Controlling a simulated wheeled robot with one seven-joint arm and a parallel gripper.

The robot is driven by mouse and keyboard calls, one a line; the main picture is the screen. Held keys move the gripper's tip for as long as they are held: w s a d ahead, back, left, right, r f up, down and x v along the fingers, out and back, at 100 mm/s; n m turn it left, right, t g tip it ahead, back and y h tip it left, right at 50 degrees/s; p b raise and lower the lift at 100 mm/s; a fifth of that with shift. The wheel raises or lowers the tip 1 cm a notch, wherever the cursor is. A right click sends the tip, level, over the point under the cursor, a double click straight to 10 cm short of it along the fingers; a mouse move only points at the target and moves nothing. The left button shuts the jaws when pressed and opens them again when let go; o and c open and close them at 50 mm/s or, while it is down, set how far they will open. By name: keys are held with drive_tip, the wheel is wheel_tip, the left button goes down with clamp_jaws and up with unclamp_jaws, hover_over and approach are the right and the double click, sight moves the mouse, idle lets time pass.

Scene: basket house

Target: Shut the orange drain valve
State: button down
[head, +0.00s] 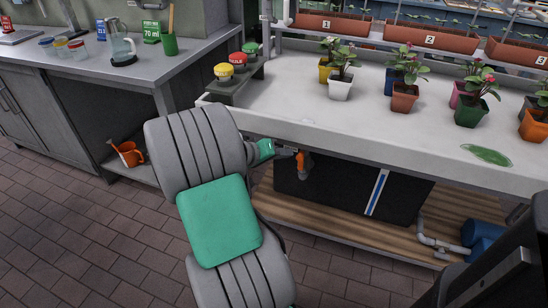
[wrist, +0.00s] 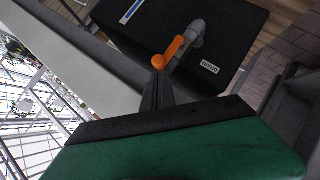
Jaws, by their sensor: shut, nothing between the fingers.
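The orange drain valve (head: 301,162) has a lever handle and sits under the front edge of the white bench, in front of the black tank. In the wrist view the orange lever (wrist: 175,52) slants from a grey pipe fitting (wrist: 195,32) to a rounded orange end. My gripper (wrist: 157,85) is shut and empty, its fingertips close to that rounded end; I cannot tell whether they touch it. In the head view my arm hides much of the gripper, which points right toward the valve (head: 284,153).
The black tank (head: 345,195) stands on a wooden slatted shelf (head: 310,231) below the white bench (head: 300,118). Potted plants (head: 404,95) stand on the bench. A blue pump (head: 482,236) with grey pipe is at the right. An orange watering can (head: 129,153) sits under the left counter.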

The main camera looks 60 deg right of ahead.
drive_tip(key=shift+x, duration=1.3)
drive_tip(key=shift+s, duration=0.1)
drive_tip(key=shift+s+r, duration=0.1)
